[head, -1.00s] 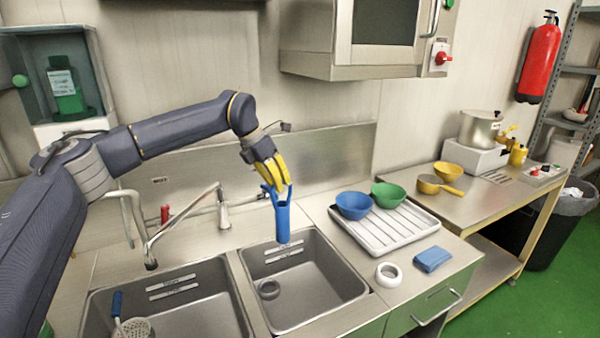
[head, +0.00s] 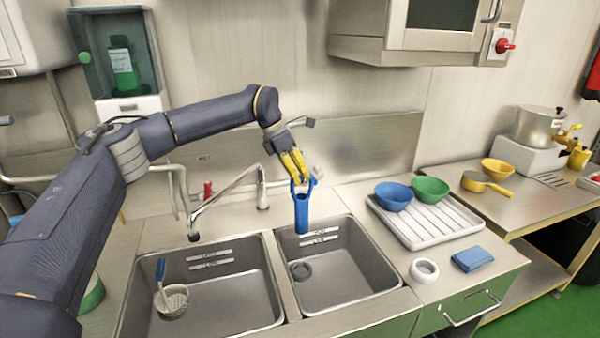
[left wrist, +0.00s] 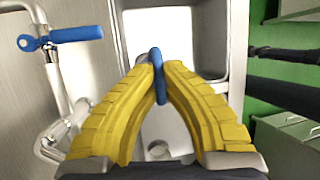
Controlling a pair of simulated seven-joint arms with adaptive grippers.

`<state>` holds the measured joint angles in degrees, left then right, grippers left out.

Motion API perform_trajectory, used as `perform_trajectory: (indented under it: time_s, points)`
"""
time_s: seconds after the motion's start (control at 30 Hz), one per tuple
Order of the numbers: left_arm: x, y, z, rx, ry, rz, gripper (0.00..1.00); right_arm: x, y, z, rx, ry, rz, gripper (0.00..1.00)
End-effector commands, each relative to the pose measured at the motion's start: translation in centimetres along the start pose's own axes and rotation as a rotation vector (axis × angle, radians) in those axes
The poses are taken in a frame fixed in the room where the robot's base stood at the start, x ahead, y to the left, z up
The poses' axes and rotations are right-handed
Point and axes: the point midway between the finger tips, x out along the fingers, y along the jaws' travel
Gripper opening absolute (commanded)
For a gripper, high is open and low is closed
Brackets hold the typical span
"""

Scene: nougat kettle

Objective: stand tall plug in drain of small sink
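The tall blue plug (head: 302,212), with a forked or looped top, hangs upright from my left gripper (head: 295,180). The yellow fingers are shut on its top. In the left wrist view its blue top (left wrist: 157,72) shows edge-on between the fingertips. In the head view the plug's lower end shows near the back edge of the small sink (head: 345,285), above and behind the round drain (head: 301,270). The plug looks clear of the drain; its exact height is hard to tell. My right gripper is not in view.
The larger sink (head: 235,310) on the left holds a blue-handled strainer (head: 170,297). A tap (head: 230,192) stands behind the sinks. Right of the small sink are a white ring (head: 424,270), a blue cloth (head: 472,259) and a ribbed tray (head: 430,228) with blue and green bowls.

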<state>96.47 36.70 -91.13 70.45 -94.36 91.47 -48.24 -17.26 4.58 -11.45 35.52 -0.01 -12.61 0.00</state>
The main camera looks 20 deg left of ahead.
Motion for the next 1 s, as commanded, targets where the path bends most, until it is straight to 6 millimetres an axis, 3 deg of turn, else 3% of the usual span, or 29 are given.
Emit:
perform_trajectory:
  time_s: [1.0]
  points:
    - [5.3,1.2,-2.3,0.000,0.000,0.000,0.00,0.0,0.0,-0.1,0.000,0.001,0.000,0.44]
